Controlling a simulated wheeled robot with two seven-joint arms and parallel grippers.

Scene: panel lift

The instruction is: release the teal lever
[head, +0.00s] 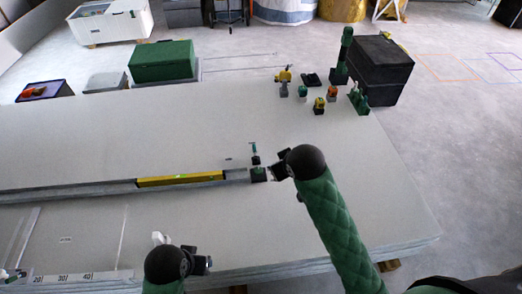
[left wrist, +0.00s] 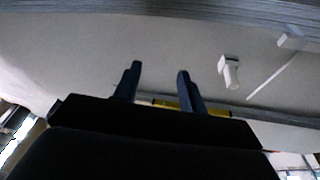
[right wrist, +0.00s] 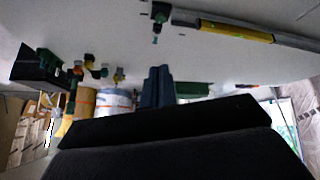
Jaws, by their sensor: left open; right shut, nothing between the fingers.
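The teal lever (head: 254,148) stands up from a small dark green block (head: 258,174) at the right end of a grey bar in the middle of the big pale panel. In the right wrist view, the lever (right wrist: 155,40) hangs off the block (right wrist: 160,10) near the top edge. My right gripper (head: 279,171) is shut and empty, just right of the block and apart from the lever; its fingers (right wrist: 158,85) lie together. My left gripper (head: 203,263) is open and empty over the panel's near part; its spread fingers (left wrist: 158,85) show nothing between them.
A yellow level (head: 180,179) lies along the grey bar (head: 70,192). A small white piece (head: 159,238) is near my left gripper. Several small clamps and a black box (head: 378,68) stand at the back right. A green box (head: 162,61) is beyond the panel (head: 120,130).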

